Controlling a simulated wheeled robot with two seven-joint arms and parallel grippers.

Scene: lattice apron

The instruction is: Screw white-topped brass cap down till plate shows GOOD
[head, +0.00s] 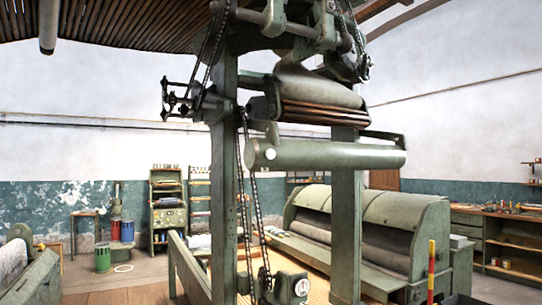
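I cannot make out a white-topped brass cap or a plate reading GOOD in the head view. Neither of my grippers is in view. A small white round face (301,288) shows on a dark green housing low in the middle, but any marking on it is too small to read. A white disc (271,154) shows near the left end of a long green roller (335,154).
A tall green machine frame (223,180) with hanging chains (243,200) stands in front. A large green covered machine (370,235) is behind it. A red and yellow post (431,272) stands at lower right. Shelves (167,210) and drums (103,257) stand back left; a workbench (500,235) right.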

